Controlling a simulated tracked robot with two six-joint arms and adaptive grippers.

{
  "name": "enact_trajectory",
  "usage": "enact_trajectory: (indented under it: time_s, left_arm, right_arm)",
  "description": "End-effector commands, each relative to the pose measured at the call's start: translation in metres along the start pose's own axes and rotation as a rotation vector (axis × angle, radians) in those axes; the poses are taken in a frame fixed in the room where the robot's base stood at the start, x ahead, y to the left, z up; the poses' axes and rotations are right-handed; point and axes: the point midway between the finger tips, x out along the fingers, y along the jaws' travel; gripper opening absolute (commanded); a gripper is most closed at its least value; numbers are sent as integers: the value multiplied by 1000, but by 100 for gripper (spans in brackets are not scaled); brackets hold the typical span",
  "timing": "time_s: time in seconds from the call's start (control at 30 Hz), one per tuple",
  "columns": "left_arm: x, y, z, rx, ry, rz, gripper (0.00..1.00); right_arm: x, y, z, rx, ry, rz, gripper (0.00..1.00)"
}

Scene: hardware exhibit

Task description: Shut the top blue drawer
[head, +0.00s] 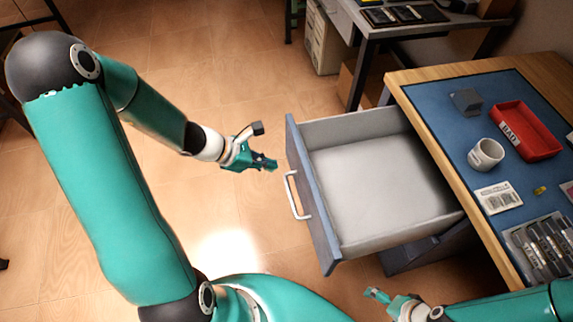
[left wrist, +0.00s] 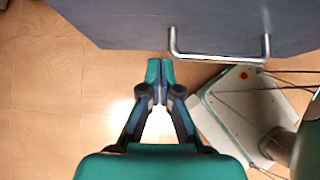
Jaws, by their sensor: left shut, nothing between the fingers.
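The top blue drawer (head: 310,195) is pulled far out from under the wooden desk, and its grey inside is empty. Its white bar handle (head: 295,195) is on the front face; the handle also shows in the left wrist view (left wrist: 220,57). My left gripper (head: 272,164) is shut and empty, in front of the drawer face near its far end and apart from it. In the left wrist view its closed fingertips (left wrist: 160,65) are beside the handle's left end. My right gripper (head: 375,294) is low, near the drawer's near side; its fingers are too small to judge.
Another table (head: 410,30) stands behind. The tiled floor left of the drawer is clear.

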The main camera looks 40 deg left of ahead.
Motion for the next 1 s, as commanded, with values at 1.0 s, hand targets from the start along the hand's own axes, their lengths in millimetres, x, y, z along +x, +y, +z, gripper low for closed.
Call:
enact_trajectory:
  time_s: [1.0]
  left_arm:
    - [42, 3, 30, -10, 0, 13, 0]
  right_arm:
    - [9, 3, 0, 0, 0, 0, 100]
